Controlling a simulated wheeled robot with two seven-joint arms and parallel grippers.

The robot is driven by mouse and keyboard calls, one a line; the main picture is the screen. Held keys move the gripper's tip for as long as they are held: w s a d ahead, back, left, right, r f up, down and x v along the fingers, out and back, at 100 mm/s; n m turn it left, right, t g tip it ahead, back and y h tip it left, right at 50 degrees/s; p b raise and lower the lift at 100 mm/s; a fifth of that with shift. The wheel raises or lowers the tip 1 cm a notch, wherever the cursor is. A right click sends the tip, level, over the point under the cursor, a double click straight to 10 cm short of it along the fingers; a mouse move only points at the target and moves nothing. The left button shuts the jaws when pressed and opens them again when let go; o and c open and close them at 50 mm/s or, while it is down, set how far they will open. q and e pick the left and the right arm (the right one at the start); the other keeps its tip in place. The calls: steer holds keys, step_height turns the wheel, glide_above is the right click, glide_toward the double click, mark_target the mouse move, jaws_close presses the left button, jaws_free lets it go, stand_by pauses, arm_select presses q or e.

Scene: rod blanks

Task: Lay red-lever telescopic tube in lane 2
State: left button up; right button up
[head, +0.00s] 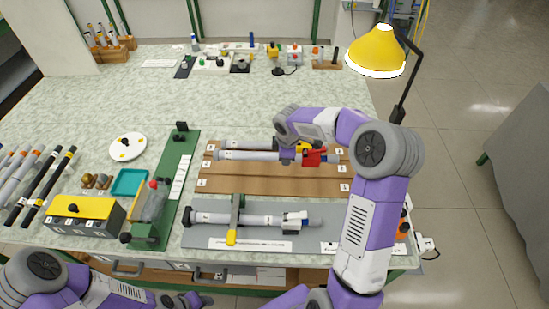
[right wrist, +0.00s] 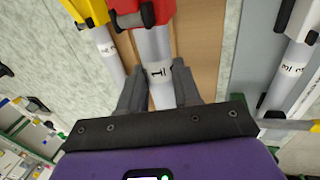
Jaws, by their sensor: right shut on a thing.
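The red-lever telescopic tube (head: 245,156) is grey-white with a red lever block at its right end. My right gripper (head: 290,157) is shut on it near that block. In the right wrist view the tube (right wrist: 161,92) runs between the two fingers, with a "1" mark on it. The tube is over the back part of the brown lane board (head: 270,183), level with its lanes; I cannot tell whether it touches the board. A yellow-lever tube (head: 245,144) lies just behind it in the rearmost lane. My left gripper (head: 183,301) is low at the front edge, its jaws unclear.
The front lane of the board is bare. A green fixture (head: 178,190) stands left of the board. A yellow lamp (head: 375,52) hangs at the back right.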

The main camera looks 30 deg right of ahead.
arm_select(q)
step_height(320, 180, up, 6)
steer(key=p, duration=0.4)
steer(key=shift+f+p, duration=0.1)
steer(key=shift+p, duration=0.2)
arm_select(e)
steer(key=s+d+f, duration=0.1)
steer(key=d, duration=1)
steer(key=shift+f, duration=0.2)
arm_select(q)
steer(key=shift+f+b, duration=2.3)
steer(key=shift+b, duration=0.05)
arm_select(e)
steer(key=shift+s+a+f+x, duration=0.15)
steer(key=shift+s+x, duration=0.1)
steer(key=shift+x, duration=0.9)
steer(key=shift+s+a+x, duration=0.1)
steer(key=shift+s+x, duration=0.1)
steer(key=shift+x, duration=0.9)
steer(key=shift+s+a+f+x, duration=0.15)
steer(key=shift+s+x, duration=0.1)
steer(key=shift+x, duration=0.9)
arm_select(q)
steer(key=shift+f+b, duration=0.3)
arm_select(e)
steer(key=shift+f, duration=0.4)
steer(key=o, duration=0.9)
